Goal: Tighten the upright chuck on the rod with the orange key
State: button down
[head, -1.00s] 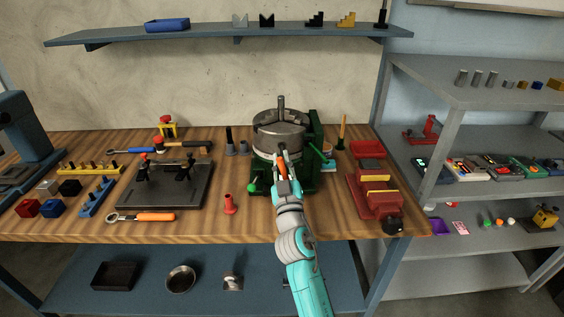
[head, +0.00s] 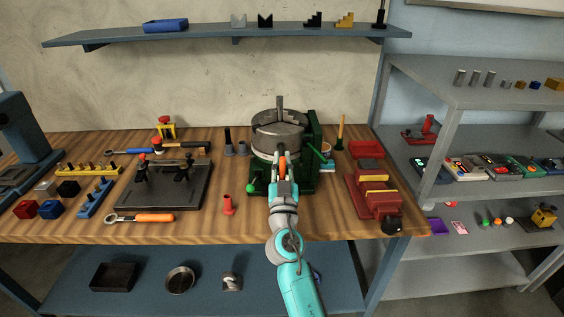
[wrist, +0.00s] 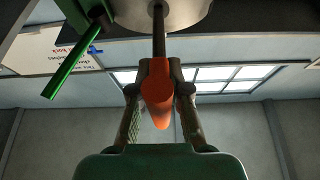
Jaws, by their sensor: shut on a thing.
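The upright chuck (head: 279,133) is a grey metal cylinder on a green base at the back middle of the bench. The rod (head: 280,103) stands upright in its top centre. My gripper (head: 282,163) is in front of the chuck, shut on the orange key (head: 283,160). In the wrist view, the orange handle of the key (wrist: 163,92) is between the two fingers, and its dark shaft runs up to the underside edge of the chuck (wrist: 150,12). I cannot tell whether the key's tip sits in a socket.
A red vise (head: 376,195) stands to the right, and a red funnel-shaped piece (head: 229,205) to the left front. A dark fixture plate (head: 165,186) lies farther left.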

jog(key=shift+s, duration=1.25)
jog(key=shift+n+y, duration=0.4)
jog(key=shift+n, duration=0.1)
jog(key=shift+a+n+y, duration=0.2)
jog(key=shift+n+y, duration=0.8)
jog(key=shift+n, duration=1)
jog(key=shift+n+g+y, duration=0.3)
jog(key=shift+n+y, duration=0.3)
jog(key=shift+n, duration=0.3)
jog(key=shift+a+n+g+y, duration=0.15)
jog(key=shift+n+y, duration=0.2)
jog(key=shift+n, duration=0.5)
jog(key=shift+n+g+y, duration=0.15)
jog(key=shift+n+y, duration=0.2)
jog(key=shift+n, duration=0.5)
